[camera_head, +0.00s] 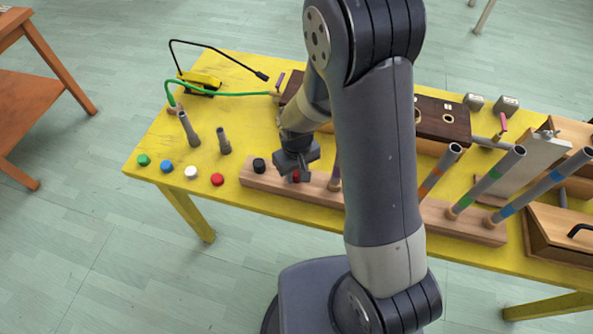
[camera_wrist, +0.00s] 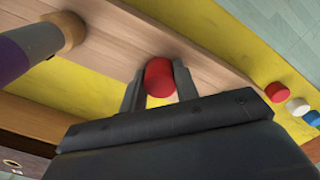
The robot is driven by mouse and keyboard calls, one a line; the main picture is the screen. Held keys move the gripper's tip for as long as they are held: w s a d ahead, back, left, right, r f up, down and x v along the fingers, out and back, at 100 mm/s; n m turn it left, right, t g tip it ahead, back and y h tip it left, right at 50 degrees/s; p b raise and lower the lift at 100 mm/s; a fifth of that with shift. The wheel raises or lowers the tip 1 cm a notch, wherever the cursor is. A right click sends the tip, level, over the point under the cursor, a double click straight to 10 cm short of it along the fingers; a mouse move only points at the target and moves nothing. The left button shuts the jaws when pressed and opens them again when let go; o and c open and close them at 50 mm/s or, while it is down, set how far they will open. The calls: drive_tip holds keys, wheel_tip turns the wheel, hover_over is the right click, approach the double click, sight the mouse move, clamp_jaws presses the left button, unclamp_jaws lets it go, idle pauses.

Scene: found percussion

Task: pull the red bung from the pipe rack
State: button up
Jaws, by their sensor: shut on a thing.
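The red bung (camera_wrist: 159,78) sits between the two fingers of my gripper (camera_wrist: 160,88) in the wrist view, with a finger against each side. In the head view the red bung (camera_head: 296,176) shows partly under my gripper (camera_head: 297,172), at the wooden pipe rack (camera_head: 266,190). The gripper is shut on the bung. Whether the bung is still seated in the rack or just clear of it I cannot tell. My arm hides the middle of the rack.
A black bung (camera_head: 259,165) is in the rack left of my gripper. Banded pipes stand tilted in the rack to the right, and a purple-banded pipe (camera_wrist: 30,45) is close by. Loose green, blue, white and red caps (camera_head: 217,179) lie on the yellow table (camera_head: 150,150) at left.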

drive_tip(key=shift+r, duration=0.15)
drive_tip(key=shift+r+p, duration=1.05)
drive_tip(key=shift+r, duration=0.3)
drive_tip(key=shift+r+p, duration=0.95)
drive_tip(key=shift+r, duration=0.6)
